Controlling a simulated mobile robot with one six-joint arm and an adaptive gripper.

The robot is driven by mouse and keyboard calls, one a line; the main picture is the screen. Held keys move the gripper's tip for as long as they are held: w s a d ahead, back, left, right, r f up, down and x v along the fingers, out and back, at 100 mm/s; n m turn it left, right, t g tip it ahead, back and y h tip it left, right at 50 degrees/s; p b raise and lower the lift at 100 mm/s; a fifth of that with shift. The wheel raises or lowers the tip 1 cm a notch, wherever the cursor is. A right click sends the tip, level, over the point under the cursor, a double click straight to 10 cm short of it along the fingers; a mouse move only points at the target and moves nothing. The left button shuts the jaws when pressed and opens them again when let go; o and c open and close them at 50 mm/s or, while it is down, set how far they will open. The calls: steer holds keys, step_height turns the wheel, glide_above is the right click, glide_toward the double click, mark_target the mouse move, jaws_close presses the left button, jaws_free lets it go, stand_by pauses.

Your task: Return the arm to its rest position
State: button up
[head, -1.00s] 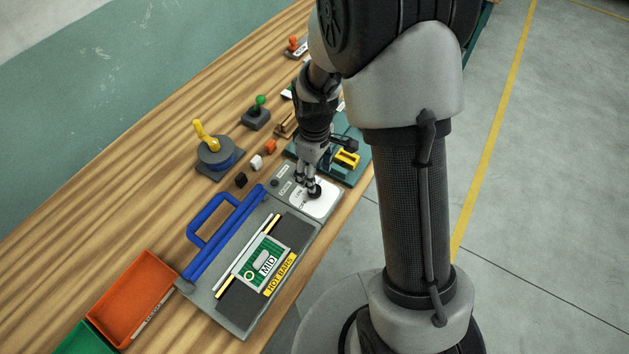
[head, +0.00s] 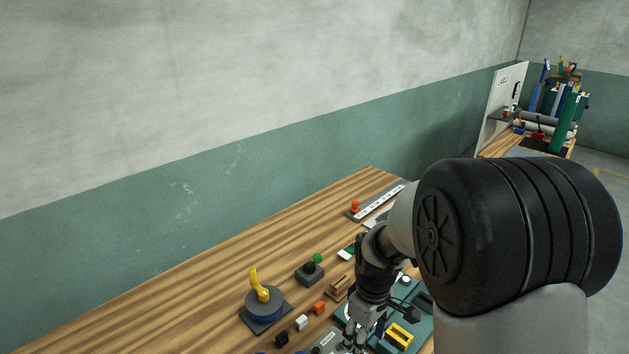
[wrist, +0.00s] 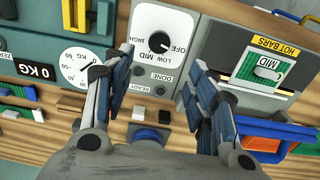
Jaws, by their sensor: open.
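My gripper (head: 357,337) shows at the bottom edge of the head view, partly cut off. In the wrist view its two blue-padded fingers (wrist: 158,85) are spread wide with nothing between them. They hang over the sealer's control panel. A black dial (wrist: 160,42) on a white plate marked OFF, LOW, MID and HIGH lies beyond the fingertips, apart from them. My arm reaches down over the bench from the right in the head view.
The wrist view shows the hot-bar plate (wrist: 265,66) at right and a scale (wrist: 80,70) at left. In the head view, a yellow-handled turntable (head: 264,305), a green-knobbed box (head: 311,272) and small blocks (head: 301,323) stand on the wooden bench (head: 190,290) left of my gripper.

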steer(key=s+r+m+t+b, duration=0.2)
steer(key=s+r+m, duration=0.2)
steer(key=s+r, duration=0.7)
steer(key=s+r+m+t+b, duration=0.1)
steer(key=s+r+m, duration=0.3)
steer(key=s, duration=0.5)
steer(key=shift+s+r+t, duration=0.35)
steer(key=shift+r+t, duration=0.25)
steer(key=shift+t, duration=0.2)
